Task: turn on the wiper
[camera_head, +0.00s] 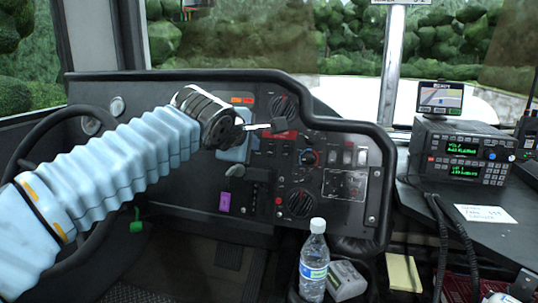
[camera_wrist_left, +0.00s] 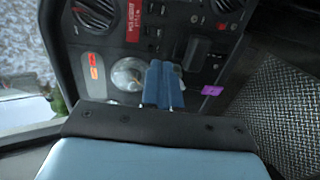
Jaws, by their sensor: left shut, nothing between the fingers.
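The dashboard panel (camera_head: 345,140) carries dark round knobs: an upper one (camera_head: 285,106), a smaller middle one (camera_head: 308,157) and a lower one (camera_head: 300,202). I cannot read which control is the wiper's. My left gripper (camera_head: 238,148) is in front of the panel's left part, left of the knobs. In the left wrist view its blue fingers (camera_wrist_left: 160,68) are together and empty, beside a round gauge (camera_wrist_left: 128,74). My arm and gripper hide part of the panel. My right gripper is out of view.
The steering wheel (camera_head: 32,150) is behind my left arm. A purple tag (camera_head: 225,202) is low on the panel. A water bottle (camera_head: 314,262) and a grey box (camera_head: 345,281) stand below the dash. A radio unit (camera_head: 462,152) is at the right.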

